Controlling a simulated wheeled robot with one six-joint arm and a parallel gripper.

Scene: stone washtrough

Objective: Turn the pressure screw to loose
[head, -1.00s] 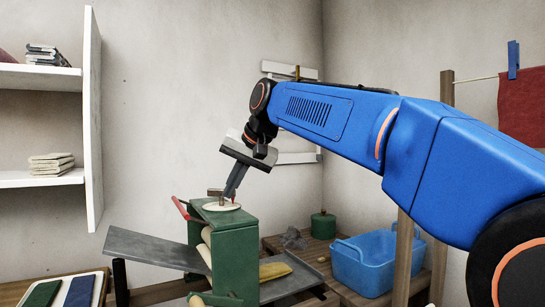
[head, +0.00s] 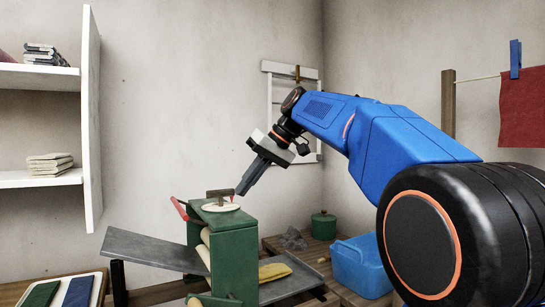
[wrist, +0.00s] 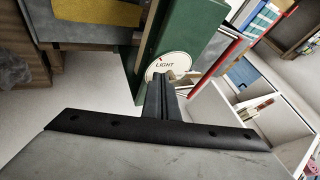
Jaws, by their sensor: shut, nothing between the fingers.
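The pressure screw (head: 219,193) is a brown-grey T-handle on top of the green wringer frame (head: 234,255). It rises from a round cream dial (head: 213,208) with a small red pointer at its right. In the wrist view the dial (wrist: 165,62) shows the word LIGHT and a red mark; other markings are hidden. My gripper (head: 241,192) is shut and empty, tilted down from the upper right. Its fingertips are at the right end of the handle; I cannot tell whether they touch. In the wrist view the gripper (wrist: 158,82) covers part of the dial and handle.
A red lever (head: 179,208) sticks out at the frame's left. A grey board (head: 150,248) slopes off to the left. A yellow cloth (head: 274,271) lies right of the frame, with a blue tub (head: 362,268) beyond. White shelves (head: 92,120) stand at left.

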